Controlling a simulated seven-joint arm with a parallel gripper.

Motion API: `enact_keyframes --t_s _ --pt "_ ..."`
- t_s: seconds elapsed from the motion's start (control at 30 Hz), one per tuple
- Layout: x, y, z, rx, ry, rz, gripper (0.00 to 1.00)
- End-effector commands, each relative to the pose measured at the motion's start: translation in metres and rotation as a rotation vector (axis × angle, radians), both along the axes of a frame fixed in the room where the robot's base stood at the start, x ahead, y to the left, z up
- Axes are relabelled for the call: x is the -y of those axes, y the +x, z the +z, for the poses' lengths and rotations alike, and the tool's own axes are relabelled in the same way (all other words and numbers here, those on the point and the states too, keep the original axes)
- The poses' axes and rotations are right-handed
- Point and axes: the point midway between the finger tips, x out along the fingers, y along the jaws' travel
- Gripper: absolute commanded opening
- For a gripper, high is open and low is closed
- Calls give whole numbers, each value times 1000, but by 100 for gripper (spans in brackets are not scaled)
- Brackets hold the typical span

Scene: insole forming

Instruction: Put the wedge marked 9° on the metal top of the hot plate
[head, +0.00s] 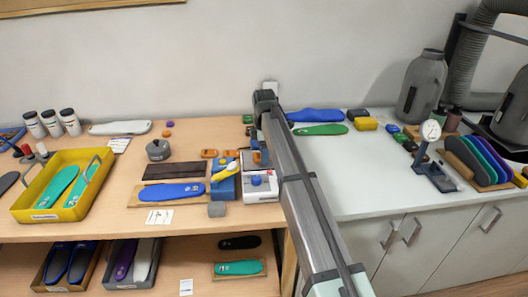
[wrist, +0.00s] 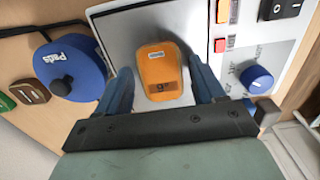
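The orange wedge marked 9° (wrist: 160,72) lies on the square metal top of the hot plate (wrist: 125,38) in the wrist view, near the middle of that plate. My gripper (wrist: 166,88) is around it, with one blue finger to its left and one to its right. A gap shows between each finger and the wedge, so my gripper is open. In the head view my gripper (head: 259,156) is low over the bench and the arm partly hides the hot plate there.
The hot plate's panel with a blue knob (wrist: 257,79) and switches lies to the right in the wrist view. A blue round pad holder (wrist: 72,68) and a brown wedge (wrist: 29,92) are to the left. In the head view, a yellow tray (head: 22,212) holds green insoles.

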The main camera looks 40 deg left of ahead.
Motion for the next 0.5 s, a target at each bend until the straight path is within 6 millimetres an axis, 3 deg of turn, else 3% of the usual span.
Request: enact_keyframes --t_s 0.33,0.5 --pt "0 0 1 0 0 0 76" --pt "-1 1 15 1 1 0 76"
